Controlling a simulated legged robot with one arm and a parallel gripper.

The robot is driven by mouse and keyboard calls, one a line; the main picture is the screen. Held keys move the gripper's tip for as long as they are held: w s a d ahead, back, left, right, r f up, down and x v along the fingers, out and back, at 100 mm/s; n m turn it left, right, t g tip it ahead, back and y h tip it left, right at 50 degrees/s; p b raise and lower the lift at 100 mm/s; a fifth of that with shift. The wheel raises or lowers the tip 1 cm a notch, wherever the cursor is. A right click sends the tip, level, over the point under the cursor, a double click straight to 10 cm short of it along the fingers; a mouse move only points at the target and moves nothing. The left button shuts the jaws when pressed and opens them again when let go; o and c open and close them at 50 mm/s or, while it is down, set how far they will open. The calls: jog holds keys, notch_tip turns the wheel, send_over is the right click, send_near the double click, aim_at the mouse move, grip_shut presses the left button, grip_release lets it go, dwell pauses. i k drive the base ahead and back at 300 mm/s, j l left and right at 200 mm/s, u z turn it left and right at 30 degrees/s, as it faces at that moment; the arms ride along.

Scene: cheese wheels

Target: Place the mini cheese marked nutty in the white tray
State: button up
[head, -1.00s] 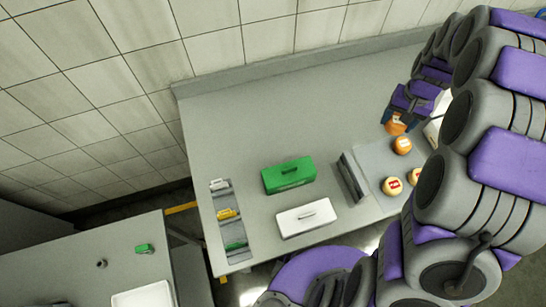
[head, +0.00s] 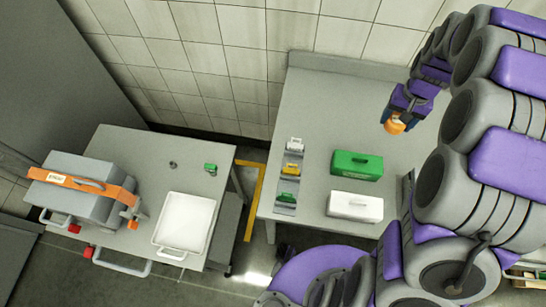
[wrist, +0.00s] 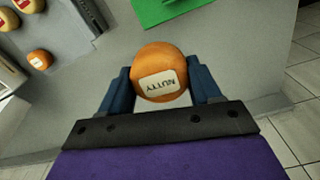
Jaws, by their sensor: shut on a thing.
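My gripper (wrist: 160,88) is shut on an orange mini cheese (wrist: 158,62) with a white label that reads NUTTY, upside down in the wrist view. The cheese sits between the two blue fingers. In the head view my gripper (head: 396,112) holds the same cheese (head: 394,126) above the back right of the grey counter. The white tray (head: 160,238) is empty on the lower table at the left, well away from my gripper.
A green box (head: 356,165) and a white box (head: 354,206) stand on the counter (head: 310,100), beside a rack of small items (head: 289,178). A grey machine with an orange handle (head: 75,190) is left of the tray. Other cheeses (wrist: 40,59) show in the wrist view.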

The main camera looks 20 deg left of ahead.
aim_at(185, 223)
jog(key=k+u, duration=0.1)
jog(key=u, duration=0.35)
jog(key=j+u, duration=0.15)
jog(key=u, duration=0.3)
jog(key=k+j+u, duration=0.1)
jog(key=u, duration=0.3)
jog(key=j+u, duration=0.15)
jog(key=u, duration=0.3)
jog(key=j+u, duration=0.15)
jog(key=u, duration=0.3)
